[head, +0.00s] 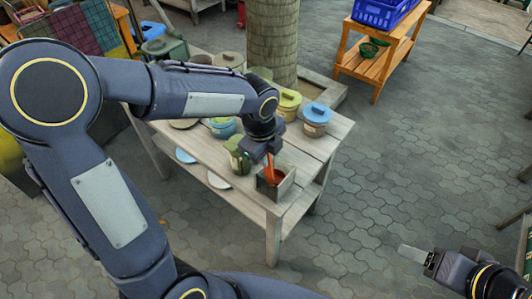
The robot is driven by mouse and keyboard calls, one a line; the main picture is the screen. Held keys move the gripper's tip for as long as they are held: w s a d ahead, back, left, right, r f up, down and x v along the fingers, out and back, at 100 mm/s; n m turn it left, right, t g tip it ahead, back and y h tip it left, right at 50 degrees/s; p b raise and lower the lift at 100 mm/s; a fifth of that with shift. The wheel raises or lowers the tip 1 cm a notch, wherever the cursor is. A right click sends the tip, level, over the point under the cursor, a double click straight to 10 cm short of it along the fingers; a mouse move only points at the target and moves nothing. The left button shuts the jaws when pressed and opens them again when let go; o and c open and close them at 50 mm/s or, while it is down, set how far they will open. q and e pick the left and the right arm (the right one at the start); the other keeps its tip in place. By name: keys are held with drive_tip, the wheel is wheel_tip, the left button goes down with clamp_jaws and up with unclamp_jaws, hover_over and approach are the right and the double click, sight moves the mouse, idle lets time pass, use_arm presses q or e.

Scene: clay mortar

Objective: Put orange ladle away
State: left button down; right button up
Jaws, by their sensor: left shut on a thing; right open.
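The orange ladle (270,166) is upright, its lower part inside or just over a small open grey-brown box (287,187) at the table's near corner. My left gripper (268,153) is shut on the ladle's upper end, above the box. The ladle's bottom is partly hidden by the box wall, so I cannot tell whether it touches the box floor. My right gripper (415,254) is open and empty over the paving at the lower right, away from the table.
The wooden table (322,146) holds several lidded pots, including a green pot (238,160) close left of the box and a blue-lidded pot (316,120). A tree trunk (272,45) rises behind. A wooden shelf (372,68) with a blue crate (382,14) stands back right.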

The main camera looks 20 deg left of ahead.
use_arm(q)
drive_tip(key=shift+f, duration=0.2)
drive_tip(key=c, duration=1.5)
unclamp_jaws()
drive_tip(key=shift+o, duration=0.2)
drive_tip(key=r, duration=0.5)
drive_tip(key=s+r, duration=0.1)
drive_tip(key=r, duration=0.1)
drive_tip(key=shift+a+r, duration=0.15)
drive_tip(key=shift+a, duration=0.05)
drive_tip(key=s+a+n+t+h, duration=0.1)
drive_tip(key=s+a+n+t, duration=0.1)
drive_tip(key=s+n, duration=0.6)
drive_tip(key=s+a+n+t+h, duration=0.2)
drive_tip(key=s+n, duration=0.7)
drive_tip(key=n, duration=0.6)
drive_tip(key=shift+a+f+n, duration=0.35)
drive_tip(key=shift+a+n, duration=0.05)
drive_tip(key=shift+a, duration=0.4)
